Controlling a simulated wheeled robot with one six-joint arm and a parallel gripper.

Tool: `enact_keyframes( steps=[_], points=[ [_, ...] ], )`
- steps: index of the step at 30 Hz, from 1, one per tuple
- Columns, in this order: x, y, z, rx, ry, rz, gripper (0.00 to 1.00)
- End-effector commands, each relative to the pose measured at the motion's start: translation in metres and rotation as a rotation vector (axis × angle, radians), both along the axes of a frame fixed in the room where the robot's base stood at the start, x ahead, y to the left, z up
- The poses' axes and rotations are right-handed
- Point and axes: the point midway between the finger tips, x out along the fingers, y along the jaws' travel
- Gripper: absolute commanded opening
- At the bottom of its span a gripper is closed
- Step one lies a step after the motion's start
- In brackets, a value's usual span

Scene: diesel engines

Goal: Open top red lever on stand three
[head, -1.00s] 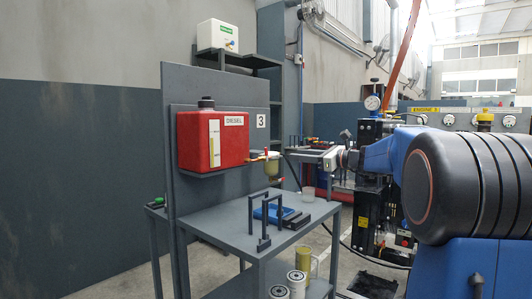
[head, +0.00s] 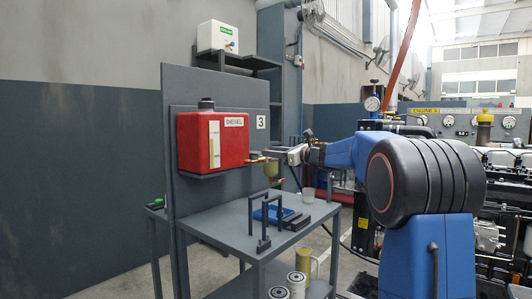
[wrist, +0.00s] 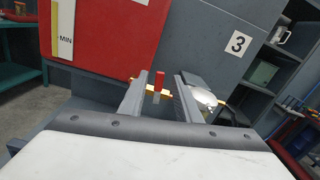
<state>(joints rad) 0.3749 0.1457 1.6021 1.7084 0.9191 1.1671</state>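Stand three (head: 215,108) is a grey panel with a small table, marked with a "3" plate. A red diesel tank (head: 212,143) is mounted on it. In the wrist view, a small red lever (wrist: 159,79) stands up from a brass valve (wrist: 142,91) beside the tank. My gripper (wrist: 157,96) is open, with one finger on each side of the lever and gaps visible. In the head view my gripper (head: 274,153) is at the fittings right of the tank and partly covers them.
A shelf with a white box (head: 218,37) is behind. Engine equipment fills the right side.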

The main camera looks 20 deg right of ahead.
Motion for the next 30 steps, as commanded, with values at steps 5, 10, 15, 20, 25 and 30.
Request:
enact_keyframes(
  steps=[5,10,15,20,25,30],
  points=[
    [0.02,0.012,0.0,0.0,0.0,0.001,0.3],
    [0.028,0.017,-0.001,0.0,0.001,0.0,0.3],
    [0.03,0.018,0.0,0.0,0.001,0.0,0.3],
    [0.03,0.018,0.0,0.0,0.001,0.0,0.26],
    [0.03,0.018,0.0,0.0,0.001,0.0,0.0],
    [0.029,0.018,0.0,-0.005,-0.002,0.0,0.0]
  ],
)
